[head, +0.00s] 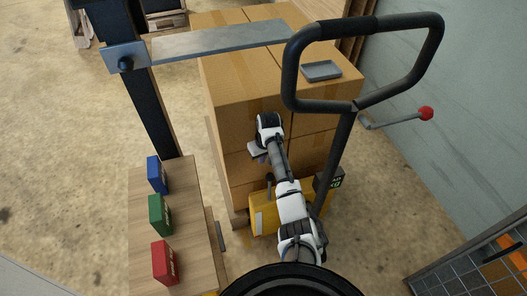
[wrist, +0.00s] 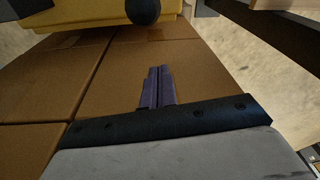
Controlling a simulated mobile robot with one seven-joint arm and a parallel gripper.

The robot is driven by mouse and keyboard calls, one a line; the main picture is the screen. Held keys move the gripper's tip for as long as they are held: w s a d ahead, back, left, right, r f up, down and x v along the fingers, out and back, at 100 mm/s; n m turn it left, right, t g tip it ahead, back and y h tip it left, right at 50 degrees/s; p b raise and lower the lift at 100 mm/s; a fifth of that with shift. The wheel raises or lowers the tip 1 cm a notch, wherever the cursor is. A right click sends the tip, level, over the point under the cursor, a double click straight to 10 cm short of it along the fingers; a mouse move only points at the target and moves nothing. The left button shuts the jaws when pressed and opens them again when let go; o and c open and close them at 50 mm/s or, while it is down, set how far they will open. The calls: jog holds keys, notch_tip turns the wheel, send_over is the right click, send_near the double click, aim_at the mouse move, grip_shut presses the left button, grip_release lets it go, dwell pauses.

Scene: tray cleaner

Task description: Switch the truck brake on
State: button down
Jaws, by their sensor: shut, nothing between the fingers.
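The pallet truck has a yellow body (head: 264,218) and a black loop handle (head: 290,75). A lever with a red ball knob (head: 425,113) sticks out to the right of the handle's shaft. A short dark lever with a round knob (head: 269,178) stands at the yellow body; a black ball knob (wrist: 143,11) in front of yellow shows at the top of the wrist view. Which lever is the brake cannot be told. My gripper (head: 254,151) is in front of the stacked boxes, left of the handle's shaft. Its fingers (wrist: 160,85) are together and empty, apart from both knobs.
Cardboard boxes (head: 228,95) stand stacked behind my gripper, with a grey tray (head: 321,71) on top. A wooden shelf (head: 190,215) on the left holds blue (head: 157,175), green (head: 158,215) and red (head: 164,262) boxes. A metal plate (head: 220,42) overhangs the stack.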

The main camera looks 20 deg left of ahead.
jog(key=s+d+f+p, duration=0.2)
jog(key=shift+s+d+f, duration=0.15)
jog(key=shift+s+d, duration=0.05)
jog(key=shift+s, duration=0.1)
jog(key=shift+s, duration=0.1)
dwell(0.6)
